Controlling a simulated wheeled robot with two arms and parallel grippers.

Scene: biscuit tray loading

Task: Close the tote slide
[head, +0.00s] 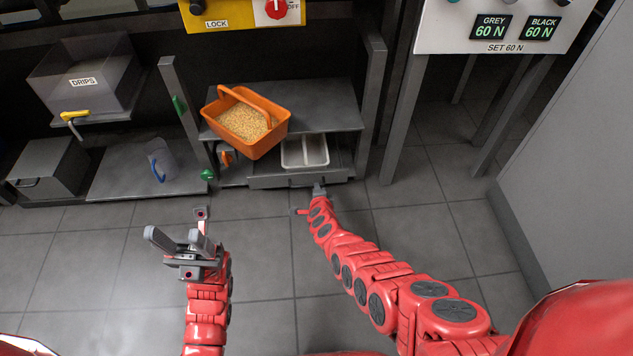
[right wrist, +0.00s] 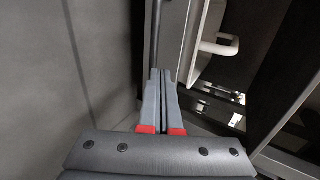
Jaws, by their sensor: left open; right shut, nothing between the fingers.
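The tote slide (head: 300,181) is a low grey drawer-like platform under the metal shelf, and its front edge sticks out past the shelf. A white two-part tote (head: 305,152) sits on it, partly under the shelf. My right gripper (head: 319,188) is shut and empty at the slide's front edge, right of its middle. Its shut fingers also show in the right wrist view (right wrist: 161,88), close to a grey panel (right wrist: 174,40); I cannot tell whether they touch. My left gripper (head: 178,240) is open and empty over the floor, away from the slide.
An orange basket (head: 257,149) of grain sits tilted on the shelf (head: 325,112) above the slide. A DRIPS bin (head: 82,85) with a yellow tap and a clear jug (head: 160,158) stand to the left. A metal leg (head: 400,125) stands right of the slide. The front floor is clear.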

